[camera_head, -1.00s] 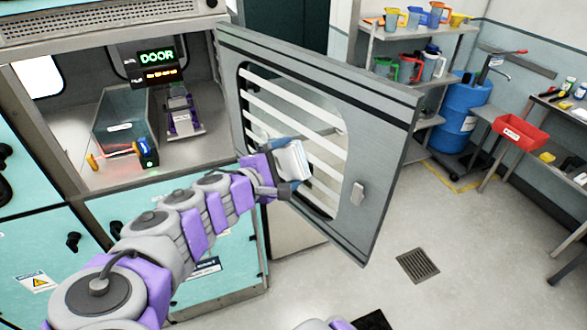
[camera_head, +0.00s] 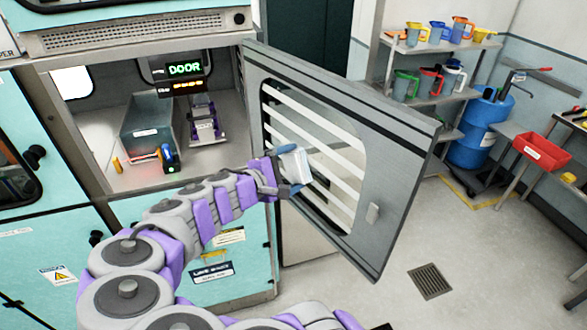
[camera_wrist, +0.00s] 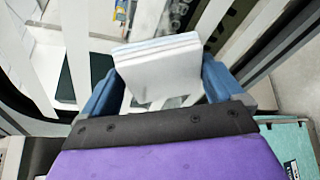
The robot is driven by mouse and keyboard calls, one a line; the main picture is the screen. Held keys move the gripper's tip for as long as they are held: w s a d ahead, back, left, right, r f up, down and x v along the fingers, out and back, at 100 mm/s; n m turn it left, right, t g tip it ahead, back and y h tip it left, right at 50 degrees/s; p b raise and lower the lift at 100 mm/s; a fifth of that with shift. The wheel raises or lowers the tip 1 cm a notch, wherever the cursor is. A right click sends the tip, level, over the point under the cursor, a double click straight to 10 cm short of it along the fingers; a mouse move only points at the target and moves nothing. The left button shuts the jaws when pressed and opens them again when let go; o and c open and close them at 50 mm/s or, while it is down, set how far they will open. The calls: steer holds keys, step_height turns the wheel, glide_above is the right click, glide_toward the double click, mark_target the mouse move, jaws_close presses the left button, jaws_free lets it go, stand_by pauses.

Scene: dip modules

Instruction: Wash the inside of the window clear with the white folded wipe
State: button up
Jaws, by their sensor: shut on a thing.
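The white folded wipe (camera_head: 295,164) is in my gripper (camera_head: 288,170), in front of the window (camera_head: 318,135) of the open cabinet door. In the wrist view the wipe (camera_wrist: 160,68) sits between the two blue fingers of my gripper (camera_wrist: 160,85), its layered edge facing away. The window shows several pale diagonal bands with clearer strips between them; the wrist view also shows a pale band (camera_wrist: 90,70). The wipe is close to the pane at about its middle left; I cannot tell whether it touches. The wipe and fingers hide part of the window.
The door frame (camera_head: 402,165) has a latch (camera_head: 373,213) at its right. Inside the cabinet stand a grey bin (camera_head: 150,125) and a purple-and-grey device (camera_head: 205,122). A shelf of jugs, a blue drum (camera_head: 480,135) and a red tray (camera_head: 541,151) stand at right. The floor near the drain (camera_head: 430,281) is clear.

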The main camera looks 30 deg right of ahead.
steer(key=shift+w+p, duration=0.45)
steer(key=shift+w, duration=0.8)
steer(key=w+p, duration=0.2)
steer(key=w, duration=0.4)
steer(key=shift+w+a, duration=0.25)
steer(key=shift+w, duration=0.15)
steer(key=a, duration=0.6)
steer(key=shift+s, duration=0.2)
